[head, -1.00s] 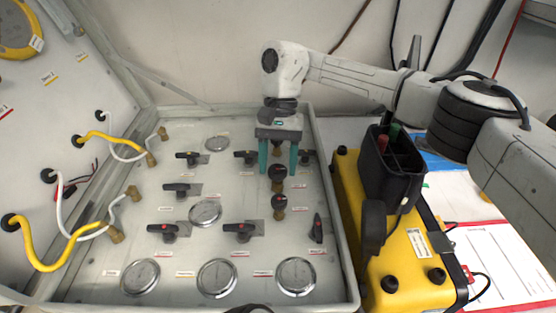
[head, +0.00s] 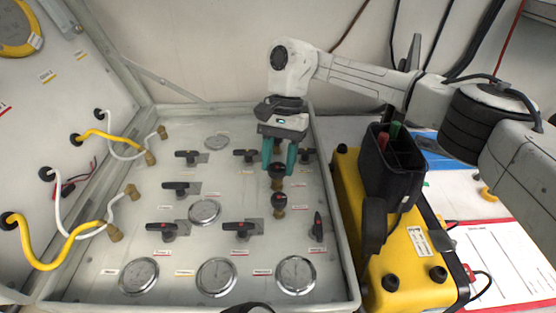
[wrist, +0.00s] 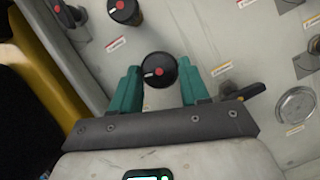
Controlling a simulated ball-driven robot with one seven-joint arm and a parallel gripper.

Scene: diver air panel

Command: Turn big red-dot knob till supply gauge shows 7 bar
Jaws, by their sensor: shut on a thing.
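A black round knob with a red dot and white mark (wrist: 160,69) sits between my two teal fingers in the wrist view. In the head view it is the middle knob of a short column (head: 277,170). My gripper (head: 279,164) is shut on this knob from above. A similar red-dot knob (head: 279,200) stands just nearer the camera; it also shows in the wrist view (wrist: 127,8). Round gauges line the panel's near edge: left (head: 139,277), middle (head: 216,277) and right (head: 296,275). Their labels and readings are too small to read.
Several black lever handles (head: 168,230) stick up from the grey panel (head: 95,240), with a smaller gauge (head: 204,212) among them. A yellow case (head: 395,265) with a black pouch (head: 392,170) stands to the right. Yellow and white hoses (head: 60,262) hang at left.

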